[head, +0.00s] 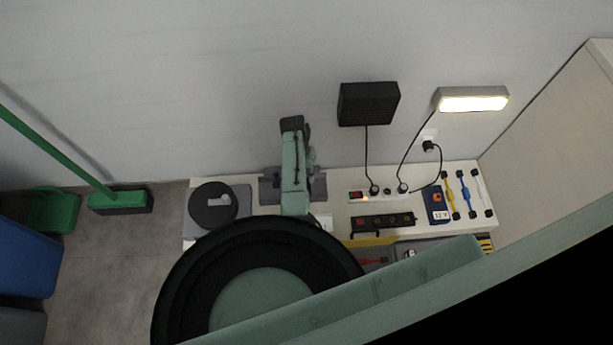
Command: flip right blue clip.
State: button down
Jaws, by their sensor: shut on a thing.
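I cannot make out a right blue clip for certain. A blue bar with black ends (464,194) lies at the right end of the white bench, between a yellow bar (450,195) and a white bar (481,190). A blue panel (437,203) marked 12 V lies just left of them. My gripper does not show. My large green and black arm links cover the lower middle and lower right, hiding the front of the bench.
The white bench (341,212) holds a black disc (213,204), a green and dark device (293,170) and a dark strip of switches (383,222). Cords hang from a black box (368,104) and a lit lamp (473,100). A pale panel (555,145) bounds the right.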

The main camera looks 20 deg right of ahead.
jog(key=c, duration=1.5)
grip_release()
jog(key=v, duration=1.2)
jog(key=shift+f, duration=0.1)
